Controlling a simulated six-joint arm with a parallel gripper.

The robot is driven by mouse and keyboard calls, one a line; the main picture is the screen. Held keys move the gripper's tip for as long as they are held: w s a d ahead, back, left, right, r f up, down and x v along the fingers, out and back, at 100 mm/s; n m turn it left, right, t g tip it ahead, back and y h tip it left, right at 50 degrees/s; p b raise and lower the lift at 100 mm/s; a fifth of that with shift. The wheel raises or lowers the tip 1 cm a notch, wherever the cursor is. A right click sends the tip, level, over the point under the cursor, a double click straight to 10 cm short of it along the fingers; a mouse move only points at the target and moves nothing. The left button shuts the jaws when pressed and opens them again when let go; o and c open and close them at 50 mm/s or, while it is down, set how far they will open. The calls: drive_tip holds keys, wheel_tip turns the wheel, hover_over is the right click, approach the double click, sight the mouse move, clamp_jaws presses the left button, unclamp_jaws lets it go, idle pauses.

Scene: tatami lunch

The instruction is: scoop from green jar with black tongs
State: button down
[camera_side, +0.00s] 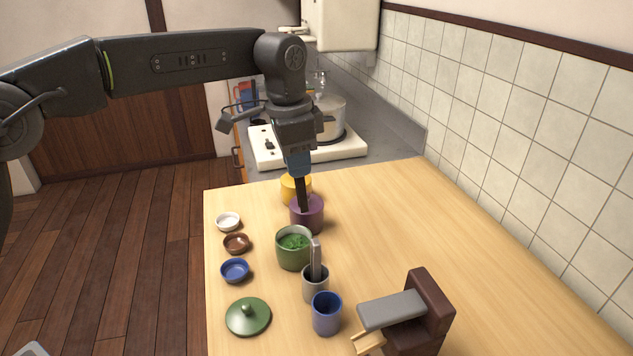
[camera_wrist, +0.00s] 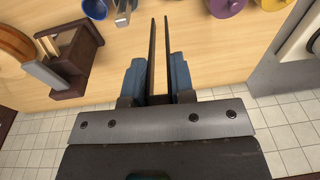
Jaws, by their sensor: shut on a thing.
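My gripper (camera_side: 298,168) is shut on the black tongs (camera_side: 301,192), which hang down from its blue fingers. In the wrist view my gripper (camera_wrist: 158,64) has the black tongs (camera_wrist: 151,50) between its fingers, their two arms a little apart and nothing visible between them. The green jar (camera_side: 291,257) stands open with green contents in the side view. The tongs' lower end overlaps the purple jar (camera_side: 313,220) behind the green jar; in the wrist view the tongs are clear of the purple jar (camera_wrist: 225,6). The green lid (camera_side: 248,316) lies on the table.
White (camera_side: 228,222), brown (camera_side: 236,243) and blue (camera_side: 235,271) bowls line the table's left edge. A yellow jar (camera_side: 291,190) is behind the purple one. A grey cup (camera_side: 312,288) with a metal utensil, a blue cup (camera_side: 326,316) and a dark brown stand (camera_side: 430,300) are in front.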

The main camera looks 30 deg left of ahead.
drive_tip(key=w+a, duration=0.2)
drive_tip(key=a, duration=0.3)
wheel_tip(320, 180, down, 16)
drive_tip(key=shift+w+d+f+t, duration=0.15)
drive_tip(key=shift+d+t, duration=0.15)
drive_tip(key=shift+d, duration=0.1)
idle(0.7)
drive_tip(key=shift+w+a, duration=0.1)
idle(0.4)
drive_tip(key=shift+s+d, duration=0.2)
drive_tip(key=shift+w+a, duration=0.1)
idle(0.3)
idle(0.6)
